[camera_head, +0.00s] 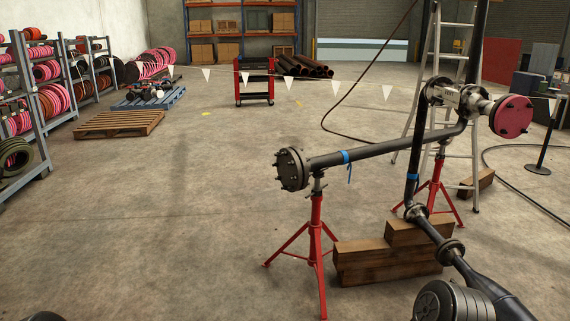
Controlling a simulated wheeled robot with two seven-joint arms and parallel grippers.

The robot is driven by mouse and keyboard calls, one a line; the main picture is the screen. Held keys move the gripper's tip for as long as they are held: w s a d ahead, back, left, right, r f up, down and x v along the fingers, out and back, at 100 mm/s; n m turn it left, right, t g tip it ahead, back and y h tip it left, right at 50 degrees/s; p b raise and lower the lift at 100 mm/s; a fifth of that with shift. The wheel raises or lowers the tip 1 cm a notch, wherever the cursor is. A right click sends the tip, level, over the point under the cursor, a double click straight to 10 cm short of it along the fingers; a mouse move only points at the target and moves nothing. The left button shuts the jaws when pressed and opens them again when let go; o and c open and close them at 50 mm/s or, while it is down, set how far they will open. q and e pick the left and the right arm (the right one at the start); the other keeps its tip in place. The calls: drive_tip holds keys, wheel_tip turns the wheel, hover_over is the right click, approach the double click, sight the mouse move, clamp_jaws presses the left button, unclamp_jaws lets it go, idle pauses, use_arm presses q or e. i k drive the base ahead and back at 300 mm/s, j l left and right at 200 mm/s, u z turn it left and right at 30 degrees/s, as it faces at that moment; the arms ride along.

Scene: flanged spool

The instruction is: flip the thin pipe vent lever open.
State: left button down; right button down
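The thin dark pipe (400,145) runs from a bolted dark flange (292,169) at its left end up to a metal fitting (457,97) at the right. A blue band (346,157) with a short hanging tail wraps the pipe near the flange. A second blue band (413,177) is on the upright pipe (415,150). I cannot make out which part is the vent lever, or its position. Neither of my grippers shows in the head view.
Red stands (317,235) support the pipe. Timber blocks (365,262) lie beneath it. A ladder (475,155) stands behind. Open floor (170,220) lies left; pennants hang behind.

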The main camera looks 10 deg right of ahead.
sight(436, 97)
drive_tip(key=i+z, duration=0.15)
drive_tip(key=i, duration=0.35)
drive_tip(key=i+z, duration=0.15)
drive_tip(key=i, duration=0.4)
drive_tip(key=i+j+z, duration=0.2)
drive_tip(key=i, duration=0.3)
drive_tip(key=i+j+z, duration=0.15)
drive_tip(key=i, duration=0.35)
drive_tip(key=i+l+z, duration=0.2)
drive_tip(key=i, duration=0.4)
drive_tip(key=i+l+z, duration=0.15)
drive_tip(key=i, duration=0.5)
